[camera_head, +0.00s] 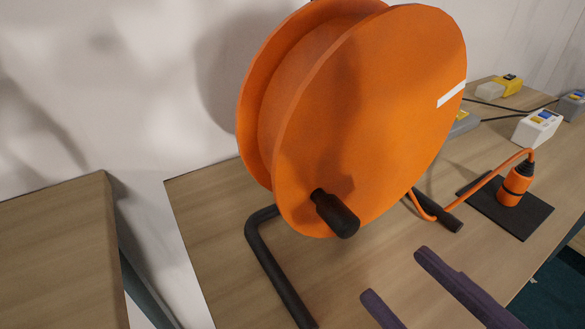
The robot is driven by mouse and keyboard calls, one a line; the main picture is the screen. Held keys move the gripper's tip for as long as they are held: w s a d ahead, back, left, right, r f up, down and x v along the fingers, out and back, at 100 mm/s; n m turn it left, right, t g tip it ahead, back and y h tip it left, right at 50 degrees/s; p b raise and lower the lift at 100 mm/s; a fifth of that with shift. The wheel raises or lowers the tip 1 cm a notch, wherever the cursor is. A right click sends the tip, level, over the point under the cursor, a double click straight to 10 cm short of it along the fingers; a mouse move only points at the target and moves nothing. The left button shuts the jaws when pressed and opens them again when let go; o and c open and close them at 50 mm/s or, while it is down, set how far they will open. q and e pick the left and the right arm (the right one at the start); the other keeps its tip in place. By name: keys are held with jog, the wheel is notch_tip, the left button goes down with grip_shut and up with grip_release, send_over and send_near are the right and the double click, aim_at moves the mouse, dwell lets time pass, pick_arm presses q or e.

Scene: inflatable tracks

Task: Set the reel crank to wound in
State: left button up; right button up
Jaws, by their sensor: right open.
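A large orange cable reel (375,110) stands on a black tube frame (270,262) on the wooden table. Its black crank handle (337,214) sticks out from the lower part of the reel's near face. A white mark (451,95) shows on the right of that face. My right gripper (394,274) is open and empty, its two dark purple fingers apart at the bottom of the view. It is below and to the right of the crank handle and does not touch it. My left gripper is not in view.
An orange cable runs from the reel to an orange plug (514,184) on a black mat (507,208). White, grey and yellow boxes with cables stand at the back right. Another wooden table (60,250) is at the left, with a gap between. A white wall is behind.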

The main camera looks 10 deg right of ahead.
aim_at(352, 231)
jog(key=x, duration=0.9)
jog(key=shift+w+a, duration=0.2)
jog(key=shift+w, duration=0.15)
grip_shut()
dwell(1.0)
